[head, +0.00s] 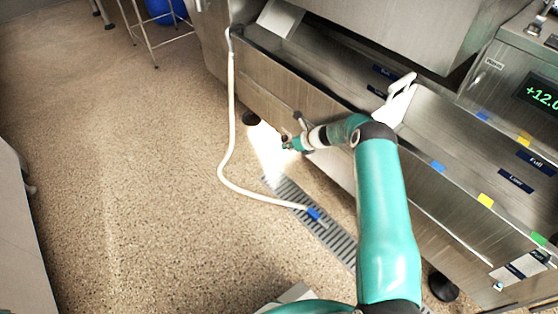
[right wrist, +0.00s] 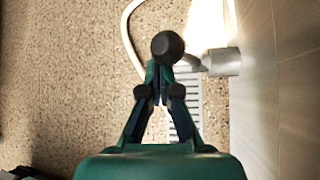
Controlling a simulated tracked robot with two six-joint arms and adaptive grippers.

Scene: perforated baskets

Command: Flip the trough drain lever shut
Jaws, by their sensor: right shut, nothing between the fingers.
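The steel trough (head: 300,95) runs along the right side of the head view. A small lever with a dark end (head: 298,115) sticks out from its front wall, just above my right gripper (head: 288,143). In the right wrist view a dark round knob (right wrist: 167,46) appears just past my right gripper's fingertips (right wrist: 160,74); a grey pipe stub (right wrist: 225,62) comes from the wall beside it. My right gripper is shut and empty. Whether it touches the knob I cannot tell. The lever's exact angle is unclear. My left gripper is not in view.
A pale hose (head: 229,130) hangs from the trough's left end to a floor grate (head: 335,238), ending in a blue fitting (head: 314,214). A white-handled part (head: 400,90) stands at the trough's rim. Speckled floor (head: 130,190) is clear on the left.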

